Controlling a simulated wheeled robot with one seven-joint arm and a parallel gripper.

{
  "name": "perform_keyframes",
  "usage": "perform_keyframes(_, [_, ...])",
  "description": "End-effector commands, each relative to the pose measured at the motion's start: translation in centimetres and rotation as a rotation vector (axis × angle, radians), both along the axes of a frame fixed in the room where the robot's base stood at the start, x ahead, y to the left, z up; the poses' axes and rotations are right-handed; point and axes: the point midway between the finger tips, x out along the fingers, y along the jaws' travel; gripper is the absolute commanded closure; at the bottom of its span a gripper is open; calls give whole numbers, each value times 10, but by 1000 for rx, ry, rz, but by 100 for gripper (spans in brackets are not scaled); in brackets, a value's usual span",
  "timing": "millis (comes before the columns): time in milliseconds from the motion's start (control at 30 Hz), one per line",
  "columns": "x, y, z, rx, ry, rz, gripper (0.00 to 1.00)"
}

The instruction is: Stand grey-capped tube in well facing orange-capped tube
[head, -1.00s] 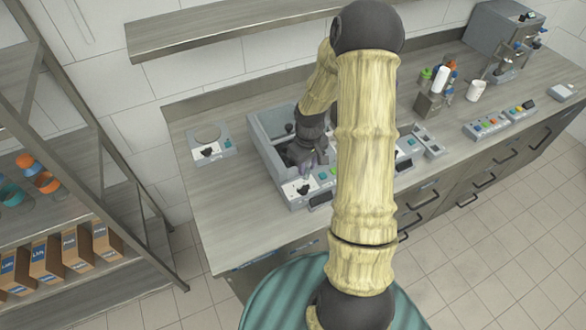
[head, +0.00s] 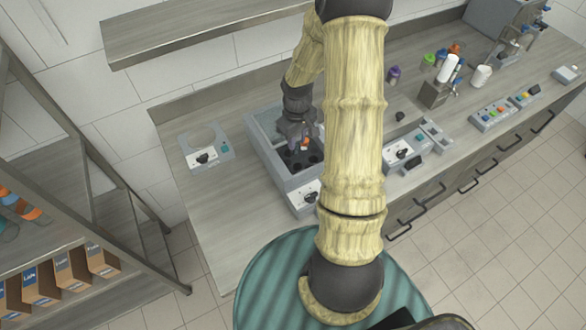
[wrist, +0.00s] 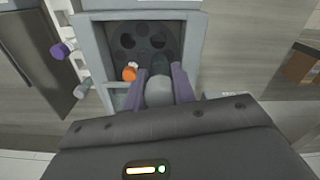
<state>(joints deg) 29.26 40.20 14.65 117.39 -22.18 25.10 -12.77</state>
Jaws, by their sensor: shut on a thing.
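My gripper (wrist: 160,84) is shut on the grey-capped tube (wrist: 158,92), whose rounded grey cap shows between the purple fingers in the wrist view. The tube's lower part is hidden. The orange-capped tube (wrist: 129,74) stands in the dark round rotor (wrist: 150,30), just left of my fingers in the wrist view. Several dark wells show in the rotor, beyond my fingers. In the head view my gripper (head: 299,134) is over the grey open box (head: 262,150), with the orange cap (head: 305,147) close beside it. I cannot tell whether the held tube is inside a well.
The box walls (wrist: 88,40) surround the rotor. A purple-capped item (wrist: 61,50) is outside the box at left in the wrist view. Coloured-capped containers (head: 428,62) and a white cup (head: 481,76) stand farther right.

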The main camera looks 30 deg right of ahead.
Motion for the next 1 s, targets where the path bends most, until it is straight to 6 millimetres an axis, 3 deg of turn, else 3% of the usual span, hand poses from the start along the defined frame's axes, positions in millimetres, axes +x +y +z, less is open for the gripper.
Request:
perform_keyframes(333, [-1,-4,-2,1,1,-9,96])
perform_keyframes(700, [-2,-1,-51,1,4,-2,96])
perform_keyframes(1000, [0,-2,-59,0,-1,-5,96])
